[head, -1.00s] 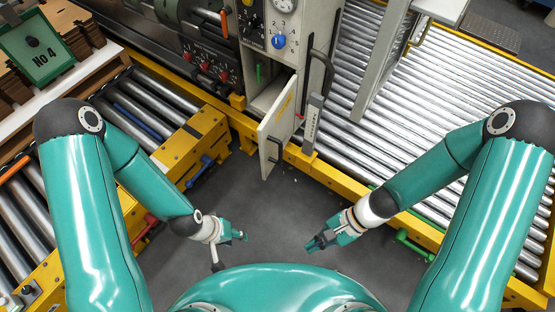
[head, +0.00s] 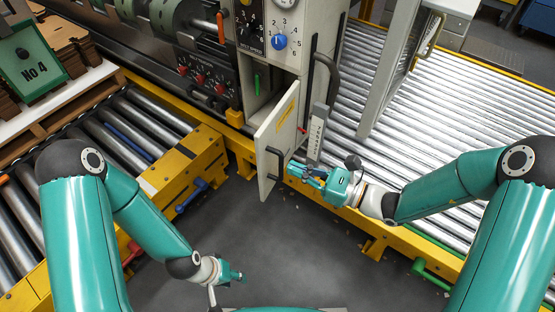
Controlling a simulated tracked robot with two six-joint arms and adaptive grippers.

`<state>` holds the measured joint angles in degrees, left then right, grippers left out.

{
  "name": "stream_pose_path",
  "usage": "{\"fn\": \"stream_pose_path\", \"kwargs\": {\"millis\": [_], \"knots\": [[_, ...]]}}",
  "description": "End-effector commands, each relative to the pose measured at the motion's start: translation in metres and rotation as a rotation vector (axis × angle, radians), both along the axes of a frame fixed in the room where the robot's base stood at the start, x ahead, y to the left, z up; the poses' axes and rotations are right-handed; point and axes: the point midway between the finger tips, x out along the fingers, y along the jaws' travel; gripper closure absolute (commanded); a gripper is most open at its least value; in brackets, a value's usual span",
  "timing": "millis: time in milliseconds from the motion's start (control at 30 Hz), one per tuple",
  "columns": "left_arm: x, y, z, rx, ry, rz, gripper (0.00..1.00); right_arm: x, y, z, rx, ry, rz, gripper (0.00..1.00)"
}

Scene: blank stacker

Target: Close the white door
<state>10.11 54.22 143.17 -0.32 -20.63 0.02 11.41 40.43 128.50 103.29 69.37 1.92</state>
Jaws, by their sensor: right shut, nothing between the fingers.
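The white door (head: 277,138) stands open on the lower part of the pale machine cabinet (head: 291,70). My left gripper (head: 236,272) hangs low over the grey floor, well away from the door. Its fingers are too small to read.
A grey lever with a scale plate (head: 317,135) stands just right of the door, close to my right gripper. Roller conveyors lie at left (head: 130,124) and right (head: 440,125), with yellow frames. The grey floor in front of the door is clear.

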Motion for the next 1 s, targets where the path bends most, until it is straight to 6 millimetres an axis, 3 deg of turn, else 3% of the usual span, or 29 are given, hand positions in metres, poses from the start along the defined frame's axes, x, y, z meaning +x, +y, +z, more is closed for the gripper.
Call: {"fn": "stream_pose_path", "kwargs": {"millis": [100, 333, 767, 800, 867, 1000], "knots": [[0.0, 0.0, -0.004, 0.0, 0.0, 0.0, 0.6, 0.01, 0.024, -0.001, 0.0, -0.001, 0.006, 1.0], [0.0, 0.0, -0.008, 0.0, 0.0, 0.0, 0.6, 0.026, 0.052, -0.001, -0.001, -0.002, 0.003, 1.0], [0.0, 0.0, -0.008, 0.0, 0.0, 0.0, 0.6, 0.031, 0.061, 0.0, -0.001, 0.0, -0.001, 1.0], [-0.002, -0.003, -0.008, -0.001, 0.001, -0.013, 0.6, 0.034, 0.034, 0.0, -0.003, -0.001, -0.016, 1.0], [0.0, 0.0, -0.009, 0.0, 0.001, 0.002, 0.6, 0.031, 0.051, -0.001, 0.0, 0.001, -0.003, 1.0], [0.0, 0.0, -0.009, 0.0, 0.0, 0.0, 0.6, 0.033, 0.064, -0.001, -0.001, 0.0, -0.006, 1.0]]}}
